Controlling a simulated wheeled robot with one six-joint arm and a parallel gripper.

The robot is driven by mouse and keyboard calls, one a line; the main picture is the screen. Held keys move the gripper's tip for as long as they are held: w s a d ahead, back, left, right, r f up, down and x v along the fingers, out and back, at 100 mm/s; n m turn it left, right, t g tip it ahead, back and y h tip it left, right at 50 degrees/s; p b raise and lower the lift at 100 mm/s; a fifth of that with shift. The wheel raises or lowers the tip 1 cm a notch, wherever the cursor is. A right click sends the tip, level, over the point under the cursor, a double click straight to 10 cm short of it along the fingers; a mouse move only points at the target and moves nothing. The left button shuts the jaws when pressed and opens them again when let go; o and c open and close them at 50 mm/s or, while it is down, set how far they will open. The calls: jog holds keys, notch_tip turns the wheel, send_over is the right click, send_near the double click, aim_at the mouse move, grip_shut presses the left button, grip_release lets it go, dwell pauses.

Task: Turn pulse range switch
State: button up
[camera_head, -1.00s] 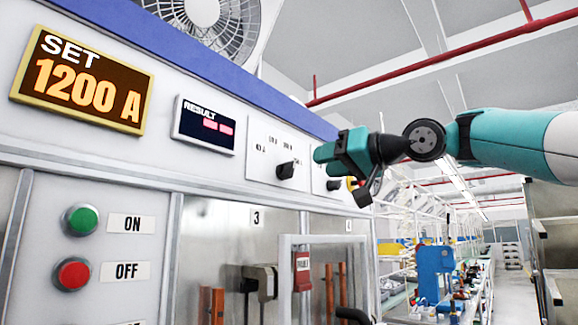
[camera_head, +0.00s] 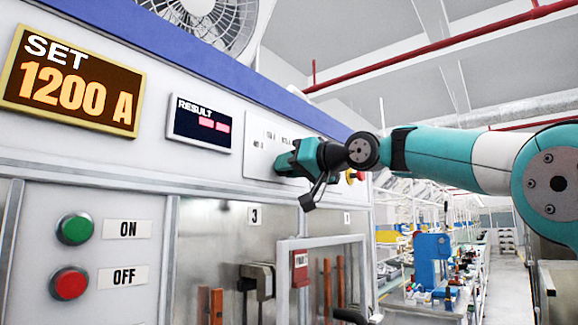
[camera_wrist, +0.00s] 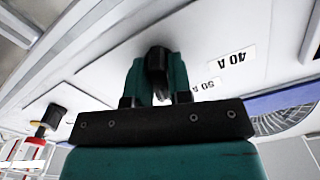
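The black range switch knob (camera_wrist: 157,62) shows in the wrist view on a white plate with the labels "40 A" (camera_wrist: 237,58) and "50 A" (camera_wrist: 207,86). My gripper (camera_wrist: 157,78) has one teal finger on each side of the knob. I see no clear gap between fingers and knob, but cannot tell whether they grip it. In the head view my gripper (camera_head: 284,163) is at the switch plate (camera_head: 260,150), and it hides the knob there.
The "SET 1200 A" display (camera_head: 75,82) and the RESULT display (camera_head: 202,124) are to the left. Green (camera_head: 76,229) and red (camera_head: 70,283) buttons are lower left. A grey frame (camera_head: 315,241) stands below.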

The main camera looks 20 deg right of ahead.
grip_shut()
jog(key=shift+n, duration=0.3)
jog(key=shift+f+n+b, duration=0.1)
jog(key=shift+n+b, duration=0.5)
jog(key=shift+n, duration=0.4)
jog(key=n+b, duration=0.1)
jog(key=n, duration=0.3)
jog(key=shift+b, duration=0.35)
jog(key=n+b, duration=0.1)
jog(key=n, duration=0.4)
jog(key=n+b, duration=0.1)
jog(key=n, duration=0.3)
jog(key=shift+n, duration=0.3)
